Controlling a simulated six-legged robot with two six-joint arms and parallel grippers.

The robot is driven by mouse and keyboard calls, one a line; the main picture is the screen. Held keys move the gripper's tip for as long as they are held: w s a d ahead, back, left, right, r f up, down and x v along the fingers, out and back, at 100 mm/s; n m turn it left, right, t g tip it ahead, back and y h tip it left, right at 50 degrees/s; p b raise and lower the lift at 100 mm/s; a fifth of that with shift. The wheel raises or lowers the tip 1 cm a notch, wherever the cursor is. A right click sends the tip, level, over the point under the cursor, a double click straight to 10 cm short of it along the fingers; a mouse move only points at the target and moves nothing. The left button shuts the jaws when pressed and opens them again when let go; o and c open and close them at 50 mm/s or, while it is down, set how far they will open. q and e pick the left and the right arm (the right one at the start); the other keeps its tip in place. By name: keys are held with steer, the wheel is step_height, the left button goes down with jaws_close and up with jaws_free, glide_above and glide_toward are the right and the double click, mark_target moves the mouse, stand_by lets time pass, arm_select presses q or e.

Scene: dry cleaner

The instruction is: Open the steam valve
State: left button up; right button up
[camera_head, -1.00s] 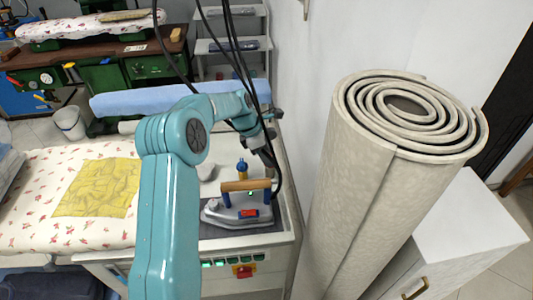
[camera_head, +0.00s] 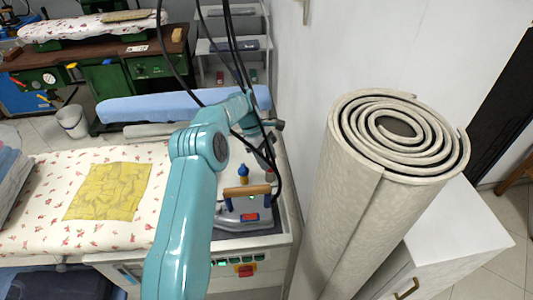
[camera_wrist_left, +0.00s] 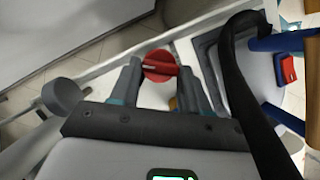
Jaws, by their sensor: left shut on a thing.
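The red round valve knob (camera_wrist_left: 160,62) with a raised bar across it shows at the middle top of the left wrist view. My left gripper (camera_wrist_left: 158,75) is shut on this knob, with one grey finger on each side of it. In the head view my teal left arm reaches over the ironing table to its far right corner. There my left gripper (camera_head: 266,150) is partly hidden by dark cables, and I cannot make out the knob. My right gripper is not in view.
A steam iron (camera_head: 246,190) with a wooden handle stands on the table close to my gripper. Black cables (camera_head: 240,60) hang beside my wrist. A tall rolled carpet (camera_head: 350,200) and a white cabinet (camera_head: 450,235) stand at the right. A yellow cloth (camera_head: 107,190) lies on the floral cover.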

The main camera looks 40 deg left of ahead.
arm_select(q)
steer(key=shift+w+d+m+g+p, duration=0.15)
steer(key=shift+m+g+p, duration=0.2)
steer(key=shift+m, duration=0.5)
steer(key=shift+w+a+m+g+p, duration=0.1)
steer(key=shift+m+g+p, duration=0.25)
steer(key=shift+m, duration=0.8)
steer(key=o, duration=1.1)
steer(key=shift+c, duration=0.2)
steer(key=shift+d, duration=0.1)
